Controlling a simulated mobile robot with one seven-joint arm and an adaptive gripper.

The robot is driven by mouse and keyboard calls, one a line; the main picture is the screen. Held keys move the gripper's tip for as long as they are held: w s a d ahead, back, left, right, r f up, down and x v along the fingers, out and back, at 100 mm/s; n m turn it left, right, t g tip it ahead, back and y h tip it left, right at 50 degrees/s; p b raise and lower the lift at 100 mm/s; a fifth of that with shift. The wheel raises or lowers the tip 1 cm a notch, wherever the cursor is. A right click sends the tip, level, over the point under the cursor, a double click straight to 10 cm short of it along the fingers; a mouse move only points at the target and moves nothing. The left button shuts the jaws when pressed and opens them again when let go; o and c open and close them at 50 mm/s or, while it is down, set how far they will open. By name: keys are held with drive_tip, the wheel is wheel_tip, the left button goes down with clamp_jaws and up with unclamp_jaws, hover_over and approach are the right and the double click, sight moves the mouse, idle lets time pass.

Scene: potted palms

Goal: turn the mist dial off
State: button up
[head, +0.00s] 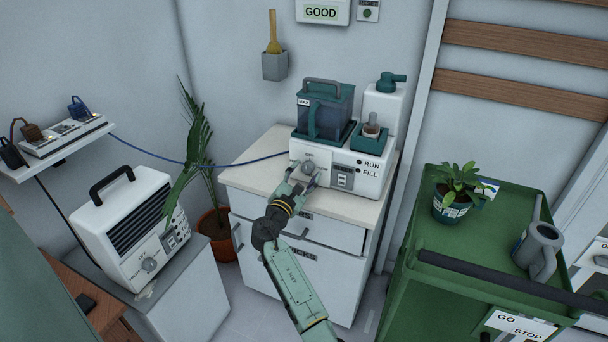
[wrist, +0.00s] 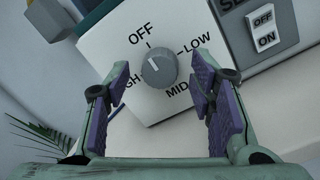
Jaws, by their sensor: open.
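The mist dial (wrist: 159,68) is a round grey knob on a white panel marked OFF, LOW, MID and HIGH, with HIGH partly hidden by a finger. A pale mark on the knob faces its upper left side, roughly toward OFF; I cannot tell its exact setting. The dial also shows in the head view (head: 308,167) on the front of the white misting machine (head: 335,182). My gripper (wrist: 158,78) is open, with its purple-padded fingers on either side of the dial and apart from it. In the head view my gripper (head: 302,180) is at the machine's front.
An OFF/ON switch (wrist: 264,28) is right of the dial. The machine stands on a white cabinet (head: 255,178) with bare top to its left. A potted palm (head: 214,222), a white heater (head: 125,225) and a green cart (head: 480,240) stand around.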

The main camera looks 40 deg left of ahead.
drive_tip(key=shift+s, duration=0.1)
drive_tip(key=v, duration=1.1)
drive_tip(key=shift+s, duration=0.4)
drive_tip(key=shift+f, duration=0.1)
